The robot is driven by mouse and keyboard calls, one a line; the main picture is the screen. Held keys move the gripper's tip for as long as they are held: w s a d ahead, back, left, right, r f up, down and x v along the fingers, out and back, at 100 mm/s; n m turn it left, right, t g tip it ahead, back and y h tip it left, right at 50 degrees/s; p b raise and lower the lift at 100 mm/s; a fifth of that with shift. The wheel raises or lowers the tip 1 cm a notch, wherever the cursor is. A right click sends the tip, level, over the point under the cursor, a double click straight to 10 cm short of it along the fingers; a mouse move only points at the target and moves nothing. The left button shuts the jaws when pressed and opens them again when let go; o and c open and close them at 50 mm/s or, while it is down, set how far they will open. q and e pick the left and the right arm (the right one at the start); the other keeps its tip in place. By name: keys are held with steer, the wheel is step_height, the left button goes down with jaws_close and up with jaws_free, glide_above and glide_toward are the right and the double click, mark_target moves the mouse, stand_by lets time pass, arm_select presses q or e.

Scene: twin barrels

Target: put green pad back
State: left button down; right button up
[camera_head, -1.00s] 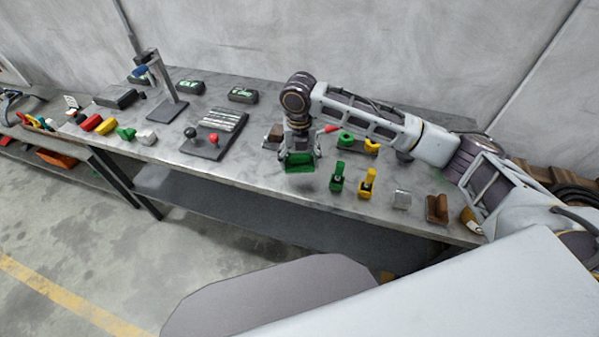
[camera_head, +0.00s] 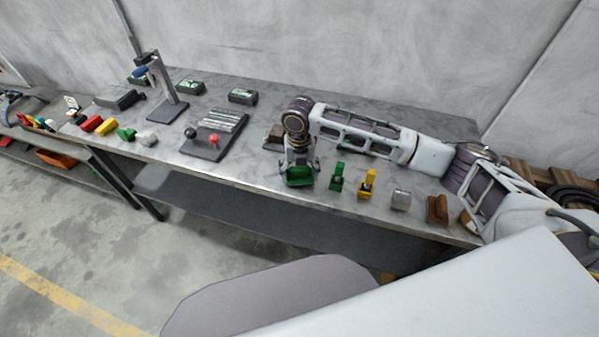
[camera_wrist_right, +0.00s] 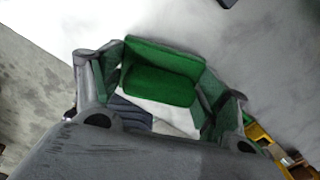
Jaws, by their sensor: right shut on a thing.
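The green pad (camera_head: 299,178) is in my right gripper (camera_head: 299,169), at the front part of the grey workbench (camera_head: 235,172). In the right wrist view the green pad (camera_wrist_right: 160,75) sits between the two fingers of the right gripper (camera_wrist_right: 158,88), with a white and a dark striped part below it. The right gripper is shut on the pad. Whether the pad touches the bench top cannot be told. My left gripper is not in view.
Right of the gripper stand a green piece (camera_head: 338,178), a yellow piece (camera_head: 367,185), a grey block (camera_head: 401,199) and a brown block (camera_head: 437,210). Left are a plate with a red knob (camera_head: 214,140) and a press stand (camera_head: 165,90). Small coloured blocks (camera_head: 107,126) lie farther left.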

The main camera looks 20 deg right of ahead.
mark_target(299, 168)
steer(key=shift+f, duration=0.25)
steer(key=o, duration=0.9)
steer(key=shift+r, duration=0.15)
steer(key=shift+r, duration=6)
